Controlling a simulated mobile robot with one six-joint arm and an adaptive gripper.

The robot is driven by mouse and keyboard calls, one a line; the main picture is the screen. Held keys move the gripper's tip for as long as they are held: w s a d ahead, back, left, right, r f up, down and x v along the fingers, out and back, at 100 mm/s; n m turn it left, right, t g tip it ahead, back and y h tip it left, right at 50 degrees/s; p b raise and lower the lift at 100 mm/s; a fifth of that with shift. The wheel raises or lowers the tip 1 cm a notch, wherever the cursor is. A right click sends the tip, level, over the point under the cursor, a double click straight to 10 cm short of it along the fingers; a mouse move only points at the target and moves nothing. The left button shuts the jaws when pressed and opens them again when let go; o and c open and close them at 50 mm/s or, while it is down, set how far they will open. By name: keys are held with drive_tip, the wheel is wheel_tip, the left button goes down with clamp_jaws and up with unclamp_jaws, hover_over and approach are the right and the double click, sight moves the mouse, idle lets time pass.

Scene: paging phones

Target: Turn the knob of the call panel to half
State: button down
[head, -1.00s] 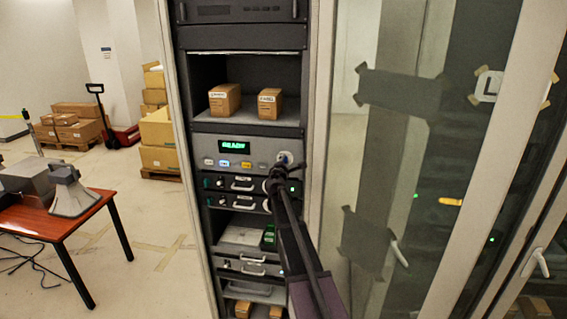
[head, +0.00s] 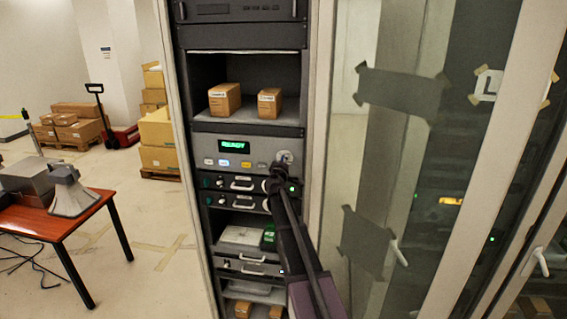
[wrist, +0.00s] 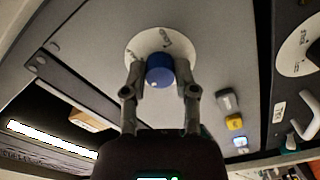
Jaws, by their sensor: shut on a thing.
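The call panel (head: 262,150) is a light grey unit in the rack, with a green display reading READY (head: 234,146). Its blue round knob (wrist: 159,69) sits on a pale dial plate (wrist: 143,44) with dark marks in the wrist view. My gripper (wrist: 160,76) is shut on the knob, one finger on each side. In the head view my gripper (head: 284,167) is at the right end of the panel, where the dial plate (head: 285,157) shows and the knob is hidden. The knob's pointer cannot be made out.
White, blue and yellow buttons (head: 246,164) line the panel left of the dial. A shelf with two cardboard boxes (head: 225,98) is above, drawer units (head: 240,184) below. A glass door (head: 400,140) stands to the right, a red table (head: 60,215) to the left.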

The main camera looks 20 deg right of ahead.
drive_tip(key=m, duration=1.2)
drive_tip(key=shift+w+a, duration=0.1)
drive_tip(key=shift+w, duration=0.1)
idle(0.3)
drive_tip(key=shift+c, duration=2)
unclamp_jaws()
drive_tip(key=shift+f, duration=0.1)
drive_tip(key=shift+s, duration=0.2)
drive_tip(key=v, duration=1.1)
drive_tip(key=shift+s+a, duration=0.25)
drive_tip(key=shift+a, duration=0.05)
